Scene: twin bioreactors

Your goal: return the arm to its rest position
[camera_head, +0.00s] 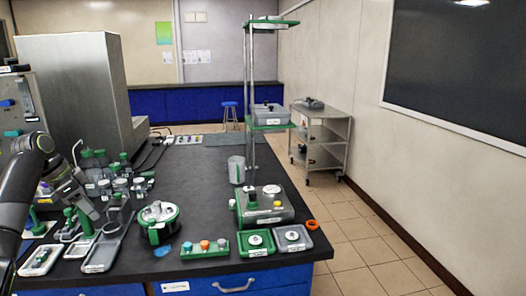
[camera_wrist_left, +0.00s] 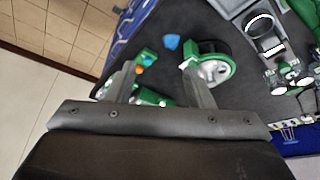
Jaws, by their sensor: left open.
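My left arm (camera_head: 22,185) comes in from the left edge in the head view. Its gripper (camera_head: 92,210) hangs over the left part of the dark bench, above the trays there. In the left wrist view the two fingers of the gripper (camera_wrist_left: 160,72) stand apart, with nothing held between them. The bench top and a green rack with coloured caps show beyond the fingers. My right gripper is not in view.
A round green-and-steel vessel (camera_head: 158,221), a green rack (camera_head: 205,253) and a steel box (camera_head: 264,207) stand along the bench front. Small bottles (camera_head: 119,187) crowd the left side near my gripper. A large grey cabinet (camera_head: 80,90) stands behind. The bench middle is clear.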

